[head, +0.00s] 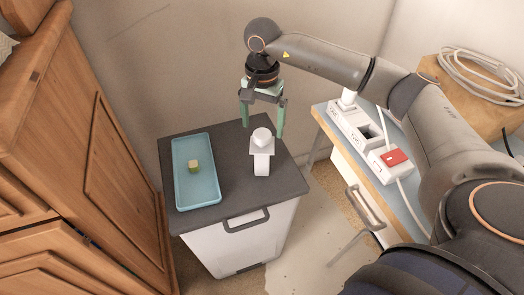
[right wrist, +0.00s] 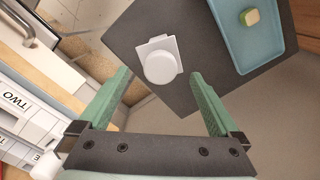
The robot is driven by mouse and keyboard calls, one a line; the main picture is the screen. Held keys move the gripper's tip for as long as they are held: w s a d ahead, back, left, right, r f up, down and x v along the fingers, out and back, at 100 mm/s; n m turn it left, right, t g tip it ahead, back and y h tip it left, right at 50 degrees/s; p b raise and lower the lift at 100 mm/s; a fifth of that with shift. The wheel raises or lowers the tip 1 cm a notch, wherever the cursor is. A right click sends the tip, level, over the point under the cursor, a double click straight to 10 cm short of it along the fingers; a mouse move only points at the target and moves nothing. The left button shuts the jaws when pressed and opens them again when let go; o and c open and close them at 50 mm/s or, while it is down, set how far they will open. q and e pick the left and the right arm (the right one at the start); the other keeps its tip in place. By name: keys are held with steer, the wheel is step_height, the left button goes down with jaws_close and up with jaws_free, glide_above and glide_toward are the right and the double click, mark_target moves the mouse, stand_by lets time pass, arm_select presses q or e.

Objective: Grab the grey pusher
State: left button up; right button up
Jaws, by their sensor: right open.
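The grey pusher (head: 262,158), pale grey to white with a round knob on a flat plate, stands on the dark top of a small cabinet. It also shows in the right wrist view (right wrist: 160,66), with its knob facing the camera. My right gripper (head: 262,131) points down at the pusher, with its green fingers open. In the right wrist view my right gripper (right wrist: 161,74) has its fingers apart, with the pusher showing between and beyond the tips. I cannot tell how far the tips are above it. My left gripper is not in view.
A blue tray (head: 181,189) with a small yellow-green block (head: 194,166) lies left of the pusher on the dark top (head: 230,200). A wooden dresser (head: 95,130) stands at the left. A table at the right holds white boxes, one with a red top (head: 394,158).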

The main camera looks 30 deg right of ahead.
mark_target(262, 134)
step_height(262, 134, down, 3)
steer(key=shift+f, duration=0.55)
step_height(262, 134, down, 4)
steer(key=shift+r+b, duration=0.1)
steer(key=shift+b, duration=0.45)
step_height(262, 134, down, 2)
steer(key=shift+f, duration=0.15)
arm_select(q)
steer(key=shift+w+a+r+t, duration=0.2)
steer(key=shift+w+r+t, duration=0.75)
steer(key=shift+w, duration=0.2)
arm_select(e)
steer(key=shift+c, duration=0.4)
steer(key=c, duration=0.7)
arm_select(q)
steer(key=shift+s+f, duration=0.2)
arm_select(e)
steer(key=c, duration=0.4)
